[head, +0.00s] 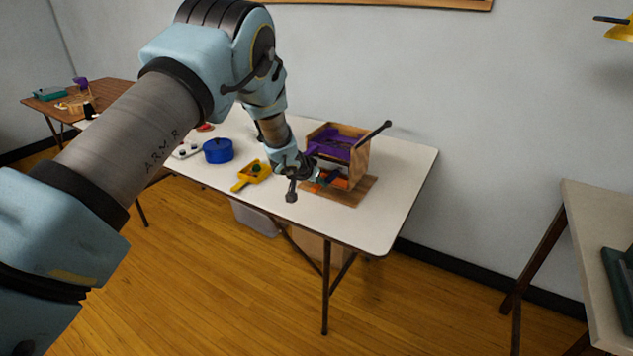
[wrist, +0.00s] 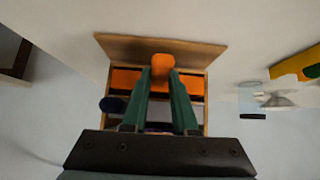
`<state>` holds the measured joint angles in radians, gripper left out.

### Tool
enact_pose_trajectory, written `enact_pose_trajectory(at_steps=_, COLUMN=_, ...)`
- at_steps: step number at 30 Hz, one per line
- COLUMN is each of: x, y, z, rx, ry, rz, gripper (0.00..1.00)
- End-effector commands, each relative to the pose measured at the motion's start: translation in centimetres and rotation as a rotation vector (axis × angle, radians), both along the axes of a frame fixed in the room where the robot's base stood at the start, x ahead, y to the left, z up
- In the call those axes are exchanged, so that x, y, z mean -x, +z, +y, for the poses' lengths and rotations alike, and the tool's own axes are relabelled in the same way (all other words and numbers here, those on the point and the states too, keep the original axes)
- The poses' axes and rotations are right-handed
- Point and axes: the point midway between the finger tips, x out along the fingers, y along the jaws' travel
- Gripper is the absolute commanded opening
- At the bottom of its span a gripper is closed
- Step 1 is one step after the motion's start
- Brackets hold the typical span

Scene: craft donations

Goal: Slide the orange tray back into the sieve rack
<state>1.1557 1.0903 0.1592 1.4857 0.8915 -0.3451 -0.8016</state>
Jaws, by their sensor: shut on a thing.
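The sieve rack (head: 358,168) is a wooden box frame standing on a brown board near the right end of the white table. A purple tray (head: 335,143) sits in its upper part. The orange tray (head: 340,184) is low in the rack, partly hidden by my gripper. In the wrist view its orange front (wrist: 127,80) spans the rack's opening, with an orange handle at the middle. My gripper (head: 317,180) is at the rack's front. Its green fingers (wrist: 161,77) are shut on the orange handle. How deep the tray sits is hard to tell.
A yellow scoop (head: 253,173) lies left of my gripper, with a blue pot (head: 217,151) beyond it. The brown board (head: 352,194) extends in front of the rack. The table (head: 405,190) is clear to the rack's right. A dark rod sticks out at the rack's upper right.

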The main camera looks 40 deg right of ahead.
Motion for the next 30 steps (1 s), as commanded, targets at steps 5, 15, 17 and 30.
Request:
enact_pose_trajectory(at_steps=5, x=-0.16, y=0.01, z=-0.32, rx=0.000, ry=0.001, rz=0.000, gripper=0.00)
enact_pose_trajectory(at_steps=15, x=-0.14, y=-0.09, z=-0.43, rx=0.000, ry=0.002, rz=0.001, gripper=0.00)
enact_pose_trajectory(at_steps=17, x=-0.14, y=-0.16, z=-0.54, rx=0.001, ry=0.001, rz=0.001, gripper=0.00)
enact_pose_trajectory(at_steps=30, x=-0.14, y=-0.24, z=-0.59, rx=0.001, ry=0.001, rz=0.000, gripper=0.51)
